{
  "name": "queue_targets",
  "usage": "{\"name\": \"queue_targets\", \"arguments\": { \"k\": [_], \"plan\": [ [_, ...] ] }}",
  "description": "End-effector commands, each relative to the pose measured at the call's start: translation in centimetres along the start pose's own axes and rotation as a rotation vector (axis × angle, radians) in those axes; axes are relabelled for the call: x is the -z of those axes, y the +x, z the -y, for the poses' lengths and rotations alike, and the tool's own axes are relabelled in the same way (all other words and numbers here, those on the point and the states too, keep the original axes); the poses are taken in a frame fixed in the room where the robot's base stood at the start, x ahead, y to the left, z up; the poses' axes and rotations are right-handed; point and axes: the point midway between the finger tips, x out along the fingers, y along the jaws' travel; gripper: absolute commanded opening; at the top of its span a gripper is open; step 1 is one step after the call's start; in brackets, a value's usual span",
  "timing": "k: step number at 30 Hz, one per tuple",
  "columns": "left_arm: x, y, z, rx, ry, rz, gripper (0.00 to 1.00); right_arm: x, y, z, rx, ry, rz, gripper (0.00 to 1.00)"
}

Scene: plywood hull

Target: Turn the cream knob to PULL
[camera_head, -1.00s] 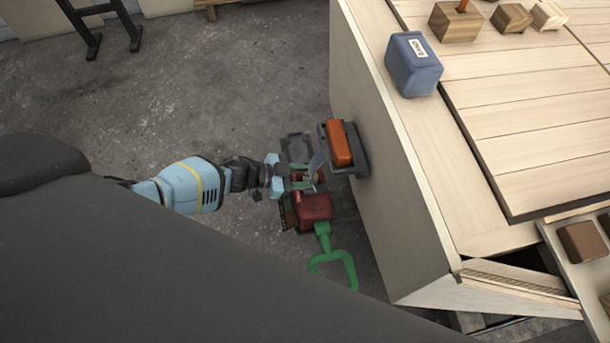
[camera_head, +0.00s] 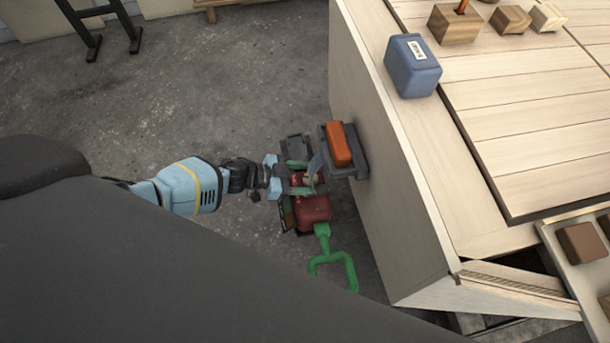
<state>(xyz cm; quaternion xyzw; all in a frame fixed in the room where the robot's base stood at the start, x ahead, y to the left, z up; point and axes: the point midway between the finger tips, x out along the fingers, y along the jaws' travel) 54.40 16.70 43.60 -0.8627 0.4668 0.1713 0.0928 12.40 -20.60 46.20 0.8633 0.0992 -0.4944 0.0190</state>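My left gripper (camera_head: 300,178) reaches in from the left beside the side wall of the plywood hull. Its two green fingers stand apart, one above the other in the picture. A small pale piece (camera_head: 309,180), which may be the cream knob, shows by the fingertips. It is too small and too covered to read its pointer or any PULL marking. A dark grey bracket with an orange block (camera_head: 337,145) is fixed to the wall just to the right of the gripper. My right gripper is not in view.
A red box (camera_head: 314,210) with a green bent handle (camera_head: 334,262) sits just below the gripper. Open concrete floor (camera_head: 220,90) lies to the left.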

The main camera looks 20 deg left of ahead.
Motion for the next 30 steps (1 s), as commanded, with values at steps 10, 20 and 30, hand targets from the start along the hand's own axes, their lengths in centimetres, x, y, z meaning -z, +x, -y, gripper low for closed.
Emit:
{"name": "queue_targets", "arguments": {
  "k": [10,20,30],
  "plan": [
    [0.2,-5.4,0.1,0.002,0.002,0.001,0.59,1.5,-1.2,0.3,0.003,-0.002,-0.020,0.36],
    [0.1,-7.3,0.0,0.001,0.001,-0.001,0.59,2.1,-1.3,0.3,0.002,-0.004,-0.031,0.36],
    [0.1,-7.3,0.1,0.001,0.001,0.000,0.59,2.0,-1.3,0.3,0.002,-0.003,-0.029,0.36]
  ]
}}
